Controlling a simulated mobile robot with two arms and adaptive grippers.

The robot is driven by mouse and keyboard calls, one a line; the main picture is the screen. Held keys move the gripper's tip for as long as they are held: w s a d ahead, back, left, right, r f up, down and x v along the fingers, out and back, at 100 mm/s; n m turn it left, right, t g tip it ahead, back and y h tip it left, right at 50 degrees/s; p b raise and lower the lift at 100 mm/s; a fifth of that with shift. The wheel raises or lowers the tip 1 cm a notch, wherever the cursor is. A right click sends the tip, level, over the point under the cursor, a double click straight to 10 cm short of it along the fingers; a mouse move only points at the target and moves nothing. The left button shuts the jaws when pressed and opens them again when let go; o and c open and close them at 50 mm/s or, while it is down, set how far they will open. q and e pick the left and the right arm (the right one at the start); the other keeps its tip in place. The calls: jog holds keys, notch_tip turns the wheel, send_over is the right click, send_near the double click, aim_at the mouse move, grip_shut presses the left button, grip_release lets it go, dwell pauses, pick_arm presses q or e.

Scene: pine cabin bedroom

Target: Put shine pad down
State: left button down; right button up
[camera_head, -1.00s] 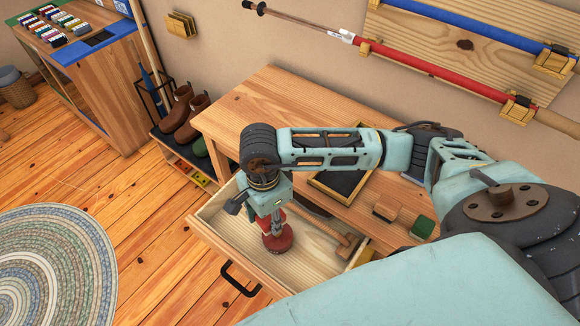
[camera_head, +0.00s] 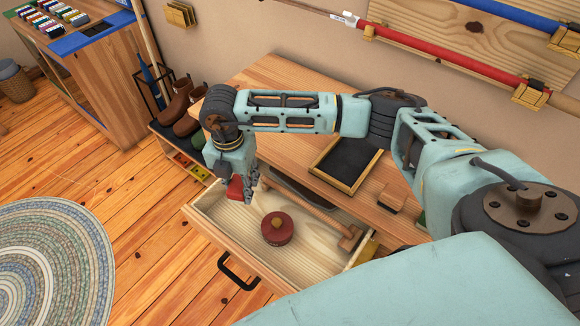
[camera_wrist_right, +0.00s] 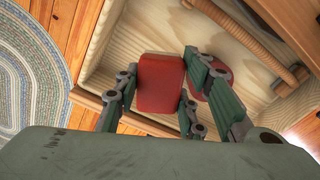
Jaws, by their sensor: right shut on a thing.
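My right gripper (camera_head: 244,192) is shut on a red, block-shaped pad (camera_head: 235,188), which I take to be the shine pad. It hangs above the left part of the open drawer (camera_head: 232,238), near its far left corner. In the right wrist view the pad (camera_wrist_right: 160,84) sits between the fingers of my right gripper (camera_wrist_right: 158,95). A round dark red tin (camera_head: 277,230) with a tan knob stands in the drawer, right of the gripper and apart from it. In the right wrist view the tin (camera_wrist_right: 214,84) is partly hidden behind a finger. My left gripper is out of view.
A wooden-handled tool (camera_head: 315,214) lies along the drawer's back. On the bench (camera_head: 272,82) are a dark framed tray (camera_head: 345,162) and a wooden block (camera_head: 391,199). Boots (camera_head: 180,108) stand on a low rack to the left. The drawer floor left and front of the tin is bare.

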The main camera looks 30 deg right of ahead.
aim_at(242, 207)
jog(key=m, duration=0.1)
jog(key=w+m, duration=0.1)
jog(key=m, duration=0.2)
jog(key=shift+w+a, duration=0.15)
jog(key=shift+w, duration=0.2)
jog(key=shift+f+m, duration=0.1)
jog(key=shift+m, duration=0.2)
notch_tip(242, 207, down, 10)
jog(key=shift+w+r, duration=0.1)
jog(key=shift+r, duration=0.05)
jog(key=o, duration=1.2)
notch_tip(242, 207, up, 12)
jog(key=shift+r, duration=0.1)
